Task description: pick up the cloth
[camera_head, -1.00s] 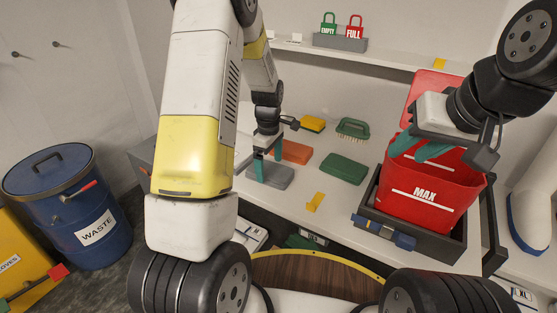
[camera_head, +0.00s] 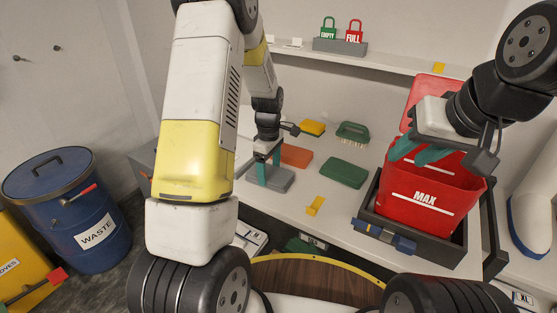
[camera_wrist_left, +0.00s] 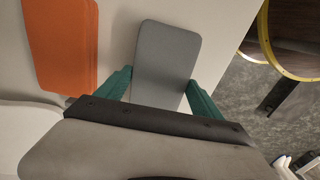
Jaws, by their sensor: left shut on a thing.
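A grey folded cloth (camera_head: 280,181) lies flat near the front left of the white bench. My left gripper (camera_head: 267,172) reaches down over it, with one teal finger along each long side. In the left wrist view the grey cloth (camera_wrist_left: 167,55) sits between the two fingertips (camera_wrist_left: 158,88), which are shut on its edges. Its near end is hidden behind the gripper body. I cannot see any gap between the cloth and the bench. My right gripper (camera_head: 418,152) hangs over the red bag-like bin, with its teal fingers apart and nothing seen between them.
An orange pad (camera_head: 296,156) lies close behind the grey cloth; it also shows in the wrist view (camera_wrist_left: 60,42). A green pad (camera_head: 343,173), a green brush (camera_head: 352,131), a yellow block (camera_head: 312,127) and the red bin (camera_head: 425,185) are nearby. A blue waste drum (camera_head: 65,208) stands left.

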